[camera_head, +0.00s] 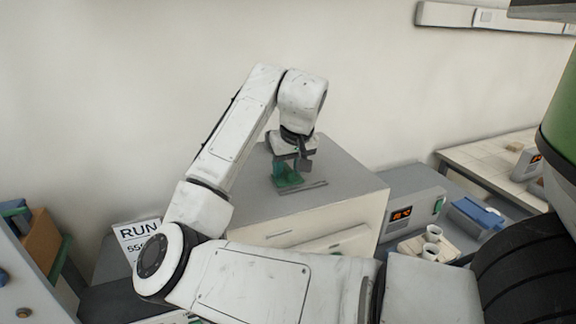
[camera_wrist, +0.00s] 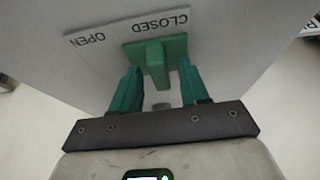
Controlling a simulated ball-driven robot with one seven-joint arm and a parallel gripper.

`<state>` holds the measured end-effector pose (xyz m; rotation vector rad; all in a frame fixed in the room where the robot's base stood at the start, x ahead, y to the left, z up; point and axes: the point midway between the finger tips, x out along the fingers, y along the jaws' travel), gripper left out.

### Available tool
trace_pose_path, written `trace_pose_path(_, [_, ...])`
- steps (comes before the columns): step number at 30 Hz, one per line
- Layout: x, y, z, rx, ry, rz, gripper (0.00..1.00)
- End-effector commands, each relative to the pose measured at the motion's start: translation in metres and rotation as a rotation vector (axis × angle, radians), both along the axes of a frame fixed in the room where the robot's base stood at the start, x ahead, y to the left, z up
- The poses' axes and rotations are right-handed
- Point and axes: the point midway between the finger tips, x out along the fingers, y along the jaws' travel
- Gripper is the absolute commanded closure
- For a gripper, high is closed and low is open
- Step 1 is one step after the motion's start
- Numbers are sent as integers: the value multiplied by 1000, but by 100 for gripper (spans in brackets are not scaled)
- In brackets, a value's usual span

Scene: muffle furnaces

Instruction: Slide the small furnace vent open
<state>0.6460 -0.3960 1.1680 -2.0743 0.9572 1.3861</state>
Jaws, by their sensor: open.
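The furnace (camera_head: 345,185) is a pale box with a grey top. On its top sits the green vent slider (camera_wrist: 157,50), a flat plate with an upright tab, beside a light label strip (camera_wrist: 108,33). The strip reads OPEN on the left and CLOSED on the right, upside down in the wrist view. The slider is near the CLOSED word. My gripper (camera_wrist: 158,70) points down at the furnace top, with its green fingers apart on either side of the tab. Gaps show beside the tab. In the head view, my gripper (camera_head: 291,167) partly hides the slider.
A control panel with a lit red display (camera_head: 401,215) is at the furnace's right. White cups (camera_head: 432,240) and a blue box (camera_head: 476,215) stand farther right. A RUN sign (camera_head: 140,235) is at the left. Bare furnace top lies around my gripper.

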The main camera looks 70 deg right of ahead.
Motion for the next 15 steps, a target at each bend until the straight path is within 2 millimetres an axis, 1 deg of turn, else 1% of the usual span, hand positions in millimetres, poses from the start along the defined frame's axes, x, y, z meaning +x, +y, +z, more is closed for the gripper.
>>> trace_pose_path(2, [0, 0, 0, 0, 0, 0, 55])
trace_pose_path(15, [0, 0, 0, 0, 0, 0, 96])
